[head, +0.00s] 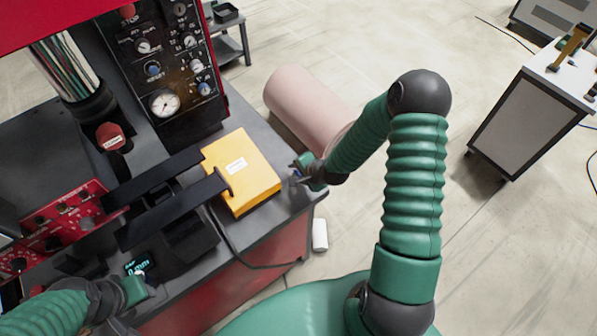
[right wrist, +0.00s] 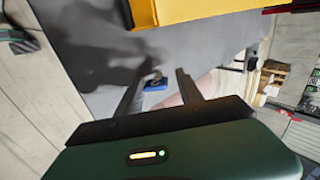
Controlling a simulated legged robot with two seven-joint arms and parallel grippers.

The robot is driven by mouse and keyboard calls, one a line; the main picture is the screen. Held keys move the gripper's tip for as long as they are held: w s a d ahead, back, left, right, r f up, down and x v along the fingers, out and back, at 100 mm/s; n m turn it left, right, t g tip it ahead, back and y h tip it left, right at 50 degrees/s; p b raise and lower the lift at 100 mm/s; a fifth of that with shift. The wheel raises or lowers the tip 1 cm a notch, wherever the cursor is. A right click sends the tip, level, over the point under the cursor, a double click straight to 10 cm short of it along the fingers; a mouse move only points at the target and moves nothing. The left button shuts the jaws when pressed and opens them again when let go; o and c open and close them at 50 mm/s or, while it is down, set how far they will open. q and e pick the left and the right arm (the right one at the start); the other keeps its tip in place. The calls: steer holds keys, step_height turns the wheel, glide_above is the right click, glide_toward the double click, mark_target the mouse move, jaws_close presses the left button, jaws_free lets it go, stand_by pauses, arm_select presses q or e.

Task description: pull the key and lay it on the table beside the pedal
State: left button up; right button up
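A small blue piece, which looks like the key (head: 296,172), is at the right edge of the dark table, by my right gripper (head: 300,170). In the right wrist view the blue key (right wrist: 156,84) shows between the fingertips of my right gripper (right wrist: 164,78), nearer the left finger. The fingers stand apart; I see no grip on it. A yellow box with a white label, which looks like the pedal (head: 242,170), sits on the table just left of that gripper. My left gripper (head: 142,284) is at the lower left near a small lit display; its fingers are unclear.
The dark table top (head: 290,205) has bare room around the yellow box's right and front sides. Two black bars (head: 165,210) reach toward the box from the left. A gauge panel (head: 165,75) stands behind.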

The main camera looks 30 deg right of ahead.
steer(key=shift+o, duration=0.7)
steer(key=shift+s, duration=0.15)
steer(key=shift+s+r, duration=0.15)
steer(key=shift+r, duration=0.25)
steer(key=p+v, duration=0.6)
steer(key=v, duration=0.9)
steer(key=shift+s+r+p, duration=0.2)
steer(key=shift+r+p, duration=0.1)
